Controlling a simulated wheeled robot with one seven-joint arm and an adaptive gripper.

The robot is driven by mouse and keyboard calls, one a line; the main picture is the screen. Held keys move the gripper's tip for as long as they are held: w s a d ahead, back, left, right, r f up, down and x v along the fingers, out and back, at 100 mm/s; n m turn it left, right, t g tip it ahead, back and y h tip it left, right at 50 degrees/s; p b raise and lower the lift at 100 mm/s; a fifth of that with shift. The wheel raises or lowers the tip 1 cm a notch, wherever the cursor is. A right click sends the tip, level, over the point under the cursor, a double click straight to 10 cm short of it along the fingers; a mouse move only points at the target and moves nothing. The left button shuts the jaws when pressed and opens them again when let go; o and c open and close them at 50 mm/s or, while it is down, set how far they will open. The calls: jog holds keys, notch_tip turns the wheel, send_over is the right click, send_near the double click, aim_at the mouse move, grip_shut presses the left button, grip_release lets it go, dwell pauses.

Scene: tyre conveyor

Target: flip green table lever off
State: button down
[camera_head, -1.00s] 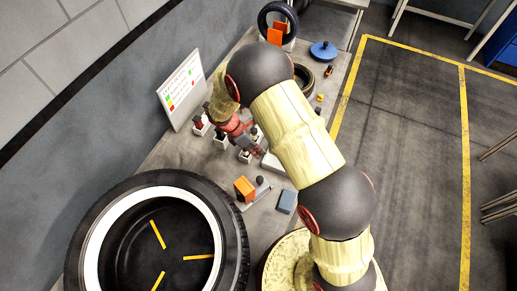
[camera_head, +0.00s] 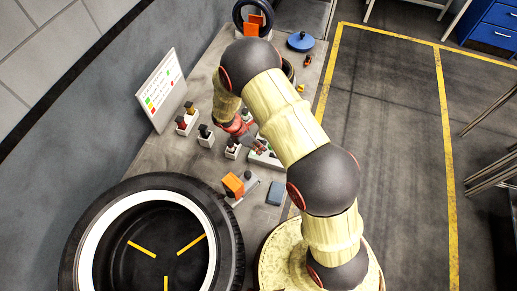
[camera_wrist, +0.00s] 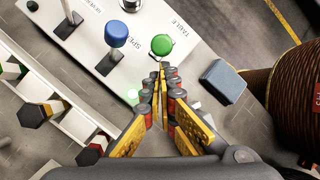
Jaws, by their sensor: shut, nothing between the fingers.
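The green table lever (camera_wrist: 161,45) has a round green knob and stands on a white panel (camera_wrist: 199,17) beside the printed word TABLE. My gripper (camera_wrist: 162,68) is shut and empty, its fingertips just below the green knob in the wrist view. I cannot tell whether they touch the lever. In the head view my gripper (camera_head: 258,148) hangs over the white panel, and my arm hides much of it; the green knob cannot be made out there. A green light (camera_wrist: 132,96) glows on the panel, left of my fingers.
A blue-knobbed lever (camera_wrist: 117,33) stands left of the green one. Several other levers with dark, red and green knobs stand further left. A blue-grey block (camera_wrist: 222,81) lies to the right. A large tyre (camera_head: 228,230) with yellow marks inside is at the front left.

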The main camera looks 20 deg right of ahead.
jog(key=shift+s+d+r+y, duration=0.2)
jog(key=shift+d+r+y, duration=0.1)
jog(key=shift+t+p, duration=0.3)
jog(key=shift+s+d+r+t+y, duration=0.25)
jog(key=shift+d+r+t+y, duration=0.1)
jog(key=shift+y, duration=0.55)
jog(key=shift+s+d+r+p, duration=0.2)
jog(key=shift+s+d, duration=0.35)
jog(key=shift+d, duration=0.2)
jog(key=shift+s+d+r+p, duration=0.15)
jog(key=shift+s+d, duration=0.45)
jog(key=shift+d, duration=0.2)
jog(key=shift+s+d+r+p, duration=0.2)
jog(key=shift+s+d, duration=0.35)
jog(key=shift+d, duration=0.2)
jog(key=shift+r, duration=0.2)
